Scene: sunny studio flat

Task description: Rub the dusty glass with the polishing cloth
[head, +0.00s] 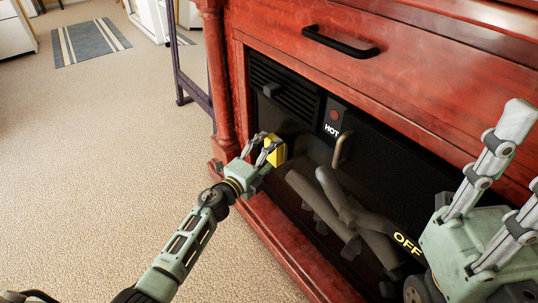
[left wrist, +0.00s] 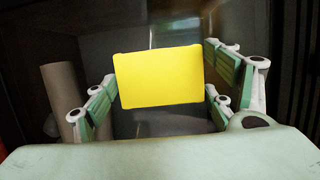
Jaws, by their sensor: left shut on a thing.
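My left gripper (head: 267,149) is shut on the yellow polishing cloth (head: 278,151), which looks like a flat block. The cloth (left wrist: 160,78) is upright between the fingers in the left wrist view. It is held in front of the dark glass (head: 395,165) of the fireplace, near its left part. I cannot tell whether the cloth touches the glass. A hazy grey area shows around the cloth in the left wrist view. My right gripper (head: 524,160) is at the right edge of the head view, its fingers spread and empty.
The fireplace has a red wooden surround (head: 225,80) with a black handle (head: 340,42) above. Dark logs (head: 335,205), a vent grille (head: 285,90), a brass handle (head: 341,149) and the words HOT and OFF show at its front.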

